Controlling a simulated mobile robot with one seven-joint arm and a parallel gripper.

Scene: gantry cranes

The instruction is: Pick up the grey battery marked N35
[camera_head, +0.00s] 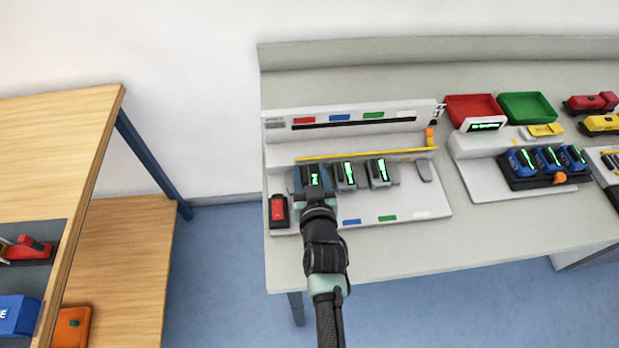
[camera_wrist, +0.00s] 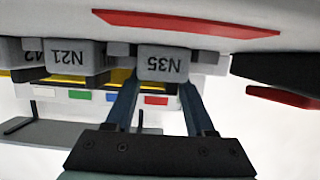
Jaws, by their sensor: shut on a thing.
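The grey battery marked N35 (camera_wrist: 163,66) is between my two gripper fingers in the wrist view, its label upside down there. My gripper (camera_wrist: 156,100) is shut on it, one finger on each side. In the head view my gripper (camera_head: 313,188) is at the leftmost place of the row on the grey charging station (camera_head: 420,205), over the N35 battery with its green display (camera_head: 314,179). Whether the battery is lifted off its seat I cannot tell. A grey battery marked N21 (camera_wrist: 68,57) is beside it, apart from my fingers.
Two more batteries with green displays (camera_head: 345,175) (camera_head: 380,173) stand to the right. A red item in a black holder (camera_head: 278,209) is close at the left. A yellow strip (camera_head: 350,155) runs behind. Red (camera_head: 473,108) and green (camera_head: 526,106) trays are farther right.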

